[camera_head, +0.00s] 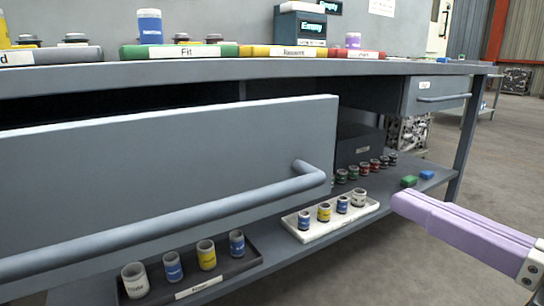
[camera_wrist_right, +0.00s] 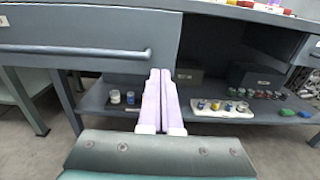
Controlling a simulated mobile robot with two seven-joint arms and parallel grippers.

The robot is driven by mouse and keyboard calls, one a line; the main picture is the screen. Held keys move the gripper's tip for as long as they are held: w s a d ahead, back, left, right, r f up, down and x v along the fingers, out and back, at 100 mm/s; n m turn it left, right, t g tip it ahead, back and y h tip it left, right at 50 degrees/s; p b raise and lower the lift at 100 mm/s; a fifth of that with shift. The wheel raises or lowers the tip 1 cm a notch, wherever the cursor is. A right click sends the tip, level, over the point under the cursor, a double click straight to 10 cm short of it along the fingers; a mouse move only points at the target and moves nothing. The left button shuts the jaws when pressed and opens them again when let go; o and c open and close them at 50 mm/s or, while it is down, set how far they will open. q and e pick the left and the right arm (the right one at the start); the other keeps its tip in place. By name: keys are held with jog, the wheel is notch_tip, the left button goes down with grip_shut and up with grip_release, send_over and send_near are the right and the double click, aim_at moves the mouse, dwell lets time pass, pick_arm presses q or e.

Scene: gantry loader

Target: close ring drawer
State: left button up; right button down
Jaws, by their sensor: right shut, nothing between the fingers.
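A large grey drawer (camera_head: 150,165) fills the left of the head view, pulled out from under the bench top with a dark gap above it. Its long bar handle (camera_head: 200,215) bends into the front near the right end. The drawer front also shows at upper left in the wrist view (camera_wrist_right: 100,28). No ring label is readable on it. My right gripper (camera_head: 400,198) has lilac fingers, shut and empty, to the right of the drawer's right edge and apart from it in the head view. The wrist view shows the fingers together (camera_wrist_right: 160,74). My left gripper is not in view.
A smaller drawer (camera_head: 437,92) sits at the bench's right end. The lower shelf (camera_head: 335,230) holds a dark tray (camera_head: 245,264) and a white tray (camera_head: 372,209) with small jars, plus green and blue blocks. Labelled trays line the bench top. Floor at right is clear.

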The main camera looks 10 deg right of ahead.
aim_at(314, 158)
jog(key=x, duration=1)
jog(key=shift+w, duration=0.15)
pick_arm(q)
jog(key=shift+d+r, duration=0.2)
jog(key=shift+r, duration=0.2)
pick_arm(e)
jog(key=shift+w+a, duration=0.15)
jog(key=shift+w, duration=0.3)
